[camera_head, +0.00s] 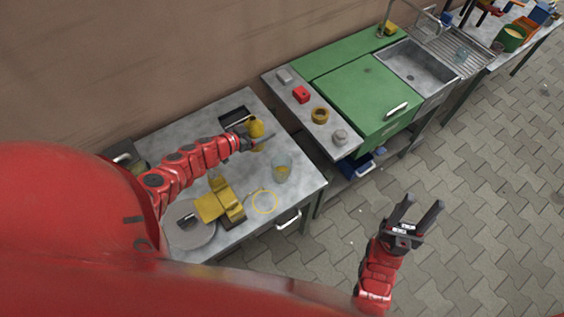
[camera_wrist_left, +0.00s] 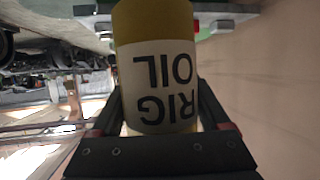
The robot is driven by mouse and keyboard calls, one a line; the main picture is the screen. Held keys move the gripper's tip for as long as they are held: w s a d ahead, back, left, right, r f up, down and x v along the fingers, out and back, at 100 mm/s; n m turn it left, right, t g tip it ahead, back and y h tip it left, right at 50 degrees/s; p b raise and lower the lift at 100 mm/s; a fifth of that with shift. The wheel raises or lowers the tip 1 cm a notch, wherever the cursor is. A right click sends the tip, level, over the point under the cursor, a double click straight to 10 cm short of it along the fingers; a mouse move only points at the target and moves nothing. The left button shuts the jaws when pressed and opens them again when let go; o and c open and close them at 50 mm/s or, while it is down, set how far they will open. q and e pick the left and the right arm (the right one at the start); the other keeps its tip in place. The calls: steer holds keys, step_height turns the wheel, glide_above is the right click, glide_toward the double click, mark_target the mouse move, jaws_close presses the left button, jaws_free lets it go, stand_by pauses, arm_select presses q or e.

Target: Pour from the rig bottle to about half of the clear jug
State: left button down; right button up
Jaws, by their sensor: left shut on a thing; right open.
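The yellow rig bottle (camera_head: 256,127) is in my left gripper (camera_head: 264,140), over the back right part of the metal table. In the left wrist view the bottle (camera_wrist_left: 157,75) fills the space between the fingers (camera_wrist_left: 160,110), its "RIG OIL" label upside down in the picture. I cannot tell its exact tilt. The clear jug (camera_head: 282,168) stands on the table in front and to the right of the bottle, apart from it. Yellow shows low in the jug; its exact level is too small to read. My right gripper (camera_head: 422,210) is open and empty, above the paved floor.
A yellow clamp-like fixture (camera_head: 220,202), a grey round plate (camera_head: 188,226) and a yellow ring (camera_head: 265,202) lie near the jug on the table (camera_head: 310,185). A dark tray (camera_head: 235,115) is behind the bottle. A green cabinet (camera_head: 365,95) with a sink stands right.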

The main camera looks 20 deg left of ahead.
arm_select(q)
step_height(320, 180, down, 4)
steer(key=shift+w+d+b, duration=0.1)
steer(key=shift+b, duration=0.75)
steer(key=shift+f, duration=0.35)
